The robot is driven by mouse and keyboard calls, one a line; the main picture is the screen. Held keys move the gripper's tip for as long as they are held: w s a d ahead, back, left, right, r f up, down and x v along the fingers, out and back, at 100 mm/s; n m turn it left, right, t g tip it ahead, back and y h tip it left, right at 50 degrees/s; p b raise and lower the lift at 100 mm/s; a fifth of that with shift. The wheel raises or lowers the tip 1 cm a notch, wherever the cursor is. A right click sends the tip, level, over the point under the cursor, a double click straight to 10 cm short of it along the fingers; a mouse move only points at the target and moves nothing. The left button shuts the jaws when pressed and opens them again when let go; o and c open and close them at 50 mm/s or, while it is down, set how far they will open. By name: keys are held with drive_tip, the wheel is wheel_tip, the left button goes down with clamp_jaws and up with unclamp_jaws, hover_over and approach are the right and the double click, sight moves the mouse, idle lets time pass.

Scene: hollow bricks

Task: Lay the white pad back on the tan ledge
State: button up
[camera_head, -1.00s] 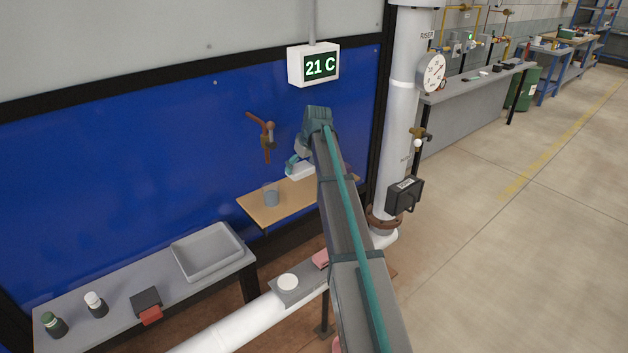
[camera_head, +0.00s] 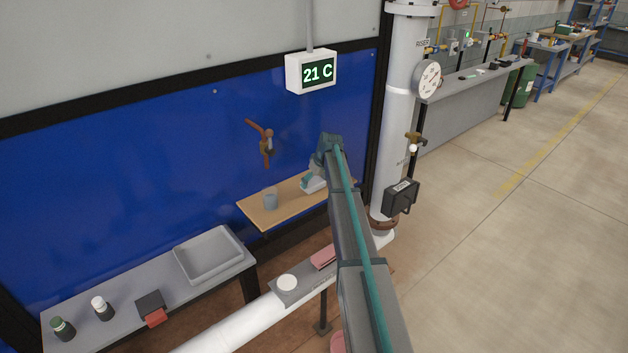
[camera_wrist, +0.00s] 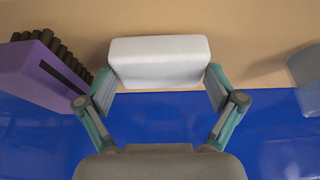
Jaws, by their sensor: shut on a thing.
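The white pad (camera_wrist: 160,62) is a rounded white block held between the two fingers of my gripper (camera_wrist: 160,82) in the wrist view. In the head view the pad (camera_head: 313,184) shows at the tip of my arm, low over the right part of the tan ledge (camera_head: 240,208). The ledge (camera_wrist: 240,35) fills the top of the wrist view behind the pad. I cannot tell whether the pad touches the ledge. My arm hides part of the ledge's right end.
A grey-blue cup (camera_head: 271,199) stands on the ledge. A brown-handled valve (camera_head: 265,145) is on the blue wall above. The ledge between cup and pad is clear.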

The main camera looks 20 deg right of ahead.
drive_tip(key=shift+f, duration=0.35)
drive_tip(key=o, duration=0.7)
drive_tip(key=b+v, duration=0.3)
drive_tip(key=v, duration=0.9)
